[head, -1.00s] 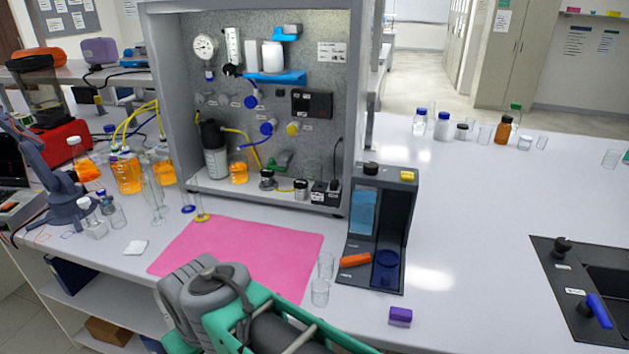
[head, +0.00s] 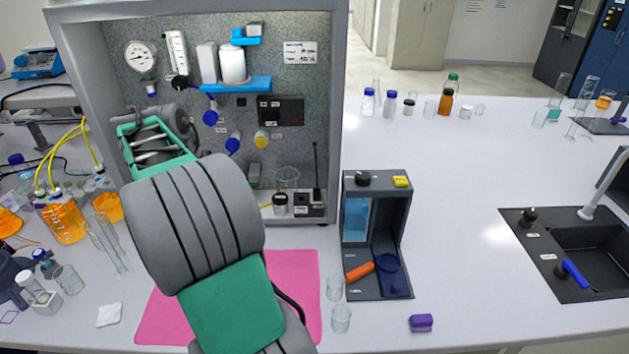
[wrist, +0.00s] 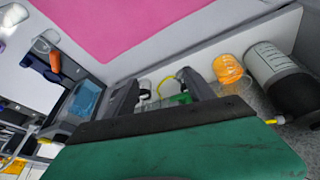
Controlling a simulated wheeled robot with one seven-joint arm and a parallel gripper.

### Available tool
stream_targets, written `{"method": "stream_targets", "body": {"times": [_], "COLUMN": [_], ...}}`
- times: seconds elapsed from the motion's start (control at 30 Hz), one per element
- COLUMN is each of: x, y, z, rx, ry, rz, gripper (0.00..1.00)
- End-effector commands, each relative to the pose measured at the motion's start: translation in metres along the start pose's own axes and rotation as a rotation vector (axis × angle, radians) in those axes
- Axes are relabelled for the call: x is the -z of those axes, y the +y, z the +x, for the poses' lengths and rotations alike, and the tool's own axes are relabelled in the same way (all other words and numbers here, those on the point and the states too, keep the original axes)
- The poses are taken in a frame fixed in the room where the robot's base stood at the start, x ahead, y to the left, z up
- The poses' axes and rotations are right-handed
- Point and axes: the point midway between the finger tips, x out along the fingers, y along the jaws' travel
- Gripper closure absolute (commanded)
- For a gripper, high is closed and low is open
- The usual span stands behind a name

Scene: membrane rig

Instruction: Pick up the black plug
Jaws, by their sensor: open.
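A small black piece with a thin upright lead (head: 317,195) stands at a dark box in the rig's lower right corner. It looks like the black plug, but it is too small to be sure. In the wrist view I cannot pick out the plug. My gripper (wrist: 163,82) shows in the wrist view with its two dark fingers apart and nothing held between them. A small jar and a green part show beyond the fingers. In the head view my arm covers the rig's lower left, and the fingertips are hidden.
The grey rig panel (head: 290,80) carries a gauge, valves and blue shelves. A pink mat (head: 295,290) lies in front. A dark stand (head: 378,292) and two glass beakers (head: 341,318) are to its right. An orange-filled beaker (wrist: 230,70) and a dark-topped bottle (wrist: 285,75) are near my gripper.

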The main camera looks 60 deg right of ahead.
Motion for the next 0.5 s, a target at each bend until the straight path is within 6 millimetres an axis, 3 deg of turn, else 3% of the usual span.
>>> {"method": "stream_targets", "body": {"times": [0.03, 0.1, 0.2, 0.33, 0.5], "x": [0.045, 0.092, 0.133, 0.153, 0.153], "y": [0.021, 0.054, 0.104, 0.145, 0.162], "z": [0.007, 0.029, 0.059, 0.085, 0.110], "rx": [-0.068, -0.152, -0.249, -0.322, -0.346], "ry": [-0.005, -0.003, 0.003, 0.011, 0.015], "rz": [0.173, 0.421, 0.717, 0.949, 1.020], "gripper": [0.37, 0.37, 0.37, 0.37, 0.37]}}
